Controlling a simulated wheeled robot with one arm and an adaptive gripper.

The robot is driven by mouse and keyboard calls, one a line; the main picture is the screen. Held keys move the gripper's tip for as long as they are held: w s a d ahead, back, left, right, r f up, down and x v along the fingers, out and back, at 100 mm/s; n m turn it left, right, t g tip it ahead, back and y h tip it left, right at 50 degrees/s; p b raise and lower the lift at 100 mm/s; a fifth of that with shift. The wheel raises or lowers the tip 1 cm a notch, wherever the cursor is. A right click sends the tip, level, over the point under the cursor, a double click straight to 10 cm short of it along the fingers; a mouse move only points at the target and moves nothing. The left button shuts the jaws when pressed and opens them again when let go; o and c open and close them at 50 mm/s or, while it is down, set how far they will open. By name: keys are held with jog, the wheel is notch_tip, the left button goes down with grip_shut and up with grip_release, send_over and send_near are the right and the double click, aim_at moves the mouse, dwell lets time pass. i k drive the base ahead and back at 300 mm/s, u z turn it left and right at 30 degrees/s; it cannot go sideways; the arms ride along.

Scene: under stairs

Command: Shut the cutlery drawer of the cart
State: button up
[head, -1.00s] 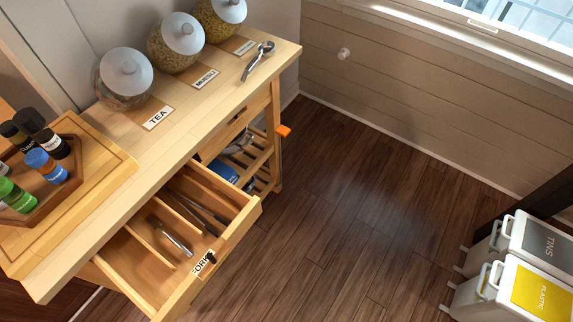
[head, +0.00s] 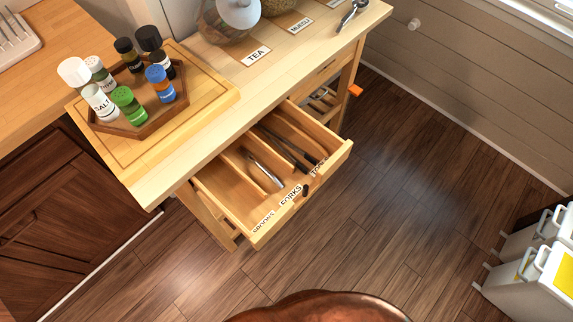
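The cutlery drawer (head: 226,190) is pulled out from the front of the wooden cart (head: 285,82). Labels run along its front edge, with SPOONS and FORKS readable. Its wooden dividers separate long compartments. A metal piece of cutlery (head: 264,170) lies in a middle compartment and dark-handled cutlery (head: 290,148) lies in the compartment to its right. A small dark knob (head: 305,190) is on the drawer front. My gripper is not in view.
A board with a tray of spice jars (head: 125,105) sits on the cart top. Jars stand behind. Open dark wood floor (head: 385,210) lies before the drawer. White bins (head: 540,265) stand at right. A brown, shiny rounded shape (head: 315,308) crosses the bottom edge; I cannot tell what it is.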

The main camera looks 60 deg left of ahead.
aim_at(253, 204)
jog(key=u, duration=1.15)
jog(key=i, duration=0.3)
jog(key=z, duration=0.5)
jog(key=k, duration=1.3)
jog(key=u, duration=2)
